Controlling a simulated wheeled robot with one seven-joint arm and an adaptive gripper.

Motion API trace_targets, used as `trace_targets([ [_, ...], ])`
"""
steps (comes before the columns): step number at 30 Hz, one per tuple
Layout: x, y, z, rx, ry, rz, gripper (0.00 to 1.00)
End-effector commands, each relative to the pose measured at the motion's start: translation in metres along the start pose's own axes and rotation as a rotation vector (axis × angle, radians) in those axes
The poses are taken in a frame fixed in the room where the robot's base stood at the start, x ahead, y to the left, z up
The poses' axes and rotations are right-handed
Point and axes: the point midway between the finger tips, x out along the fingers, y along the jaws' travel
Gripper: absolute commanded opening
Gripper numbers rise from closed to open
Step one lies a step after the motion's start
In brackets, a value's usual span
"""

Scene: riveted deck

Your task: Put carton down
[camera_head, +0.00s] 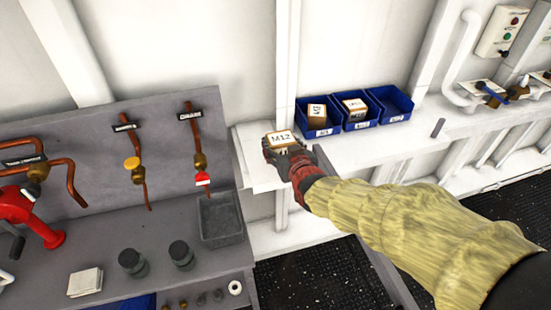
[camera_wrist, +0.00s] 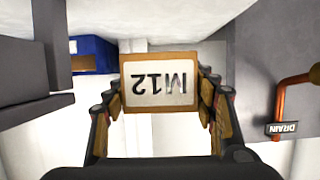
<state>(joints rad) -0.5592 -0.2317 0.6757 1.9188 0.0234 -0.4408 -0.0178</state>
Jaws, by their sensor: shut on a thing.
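The carton (camera_head: 280,138) is a small brown box with a white label reading M12. My gripper (camera_head: 286,154) is shut on it at the left end of the white shelf (camera_head: 262,172). In the wrist view the carton (camera_wrist: 160,83) sits between the two fingers of my gripper (camera_wrist: 160,100), its label upside down. Its underside is hidden, so I cannot tell whether it touches the shelf.
Blue bins (camera_head: 319,117) stand in a row to the right; two hold cartons and the rightmost bin (camera_head: 391,104) looks empty. A grey panel with copper pipes (camera_head: 140,185) and a grey tray (camera_head: 220,219) are to the left. A small grey post (camera_head: 438,128) stands on the shelf.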

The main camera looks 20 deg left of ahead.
Motion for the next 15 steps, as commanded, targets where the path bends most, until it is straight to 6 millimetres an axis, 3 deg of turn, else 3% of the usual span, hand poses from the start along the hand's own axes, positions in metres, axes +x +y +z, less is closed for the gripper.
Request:
trace_targets([
  [10, 0.021, -0.013, 0.016, 0.001, 0.002, -0.001, 0.22],
  [15, 0.030, -0.012, 0.040, 0.001, 0.002, 0.001, 0.22],
])
